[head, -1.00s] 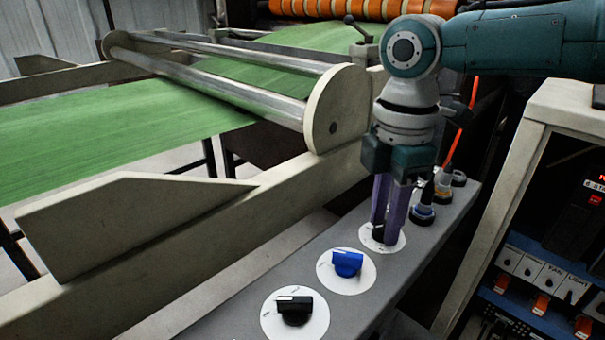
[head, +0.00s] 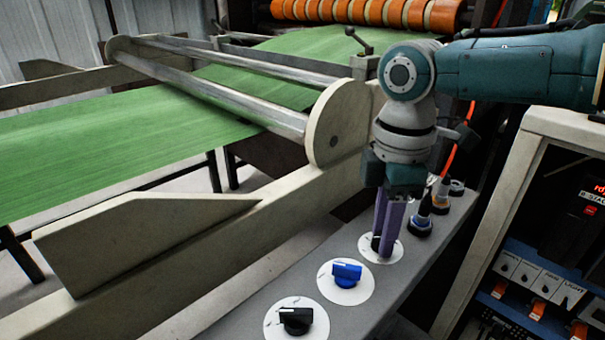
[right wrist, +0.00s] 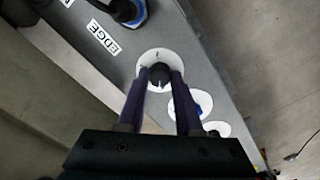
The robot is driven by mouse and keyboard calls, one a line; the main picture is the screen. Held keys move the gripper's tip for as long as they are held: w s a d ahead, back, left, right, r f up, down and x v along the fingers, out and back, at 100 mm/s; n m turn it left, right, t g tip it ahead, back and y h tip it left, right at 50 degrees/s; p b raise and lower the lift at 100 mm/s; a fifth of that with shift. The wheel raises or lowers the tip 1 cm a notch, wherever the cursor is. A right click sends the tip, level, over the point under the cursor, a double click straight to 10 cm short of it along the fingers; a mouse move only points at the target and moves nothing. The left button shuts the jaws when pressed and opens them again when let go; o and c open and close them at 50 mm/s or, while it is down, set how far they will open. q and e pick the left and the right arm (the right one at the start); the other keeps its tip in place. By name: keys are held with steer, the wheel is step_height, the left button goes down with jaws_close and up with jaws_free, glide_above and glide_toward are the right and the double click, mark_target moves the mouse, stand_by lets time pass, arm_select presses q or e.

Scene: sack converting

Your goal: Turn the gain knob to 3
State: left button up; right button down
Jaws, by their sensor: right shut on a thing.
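Three knobs on round white dials stand in a row on the grey panel (head: 310,270). My right gripper (head: 384,250) points down with its purple fingers on either side of the farthest, dark knob (right wrist: 159,74), shut on it. In the right wrist view a thin light pointer line shows on this knob, and its white dial (right wrist: 150,60) is partly covered by the fingers. The middle knob (head: 347,272) is blue and the nearest knob (head: 296,320) is black. I cannot read the dial numbers or tell from a label which is the gain knob. My left gripper is not in view.
A label reading EDGE (right wrist: 103,37) lies beside the gripped dial. A beige machine frame (head: 150,240) with a green belt (head: 120,140) runs along the left. An open cabinet (head: 530,170) stands at right.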

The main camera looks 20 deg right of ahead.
steer(key=m+p, duration=0.2)
steer(key=m, duration=0.2)
steer(key=shift+r+m+p, duration=0.15)
steer(key=shift+m+p, duration=0.15)
steer(key=shift+p, duration=0.05)
steer(key=shift+m+p, duration=0.85)
steer(key=shift+m, duration=1.35)
steer(key=c, duration=0.6)
jaws_free()
steer(key=shift+o, duration=0.2)
step_height(320, 180, up, 10)
steer(key=p, duration=0.4)
steer(key=shift+p, duration=0.3)
steer(key=shift+a+f, duration=0.1)
steer(key=shift+f, duration=0.1)
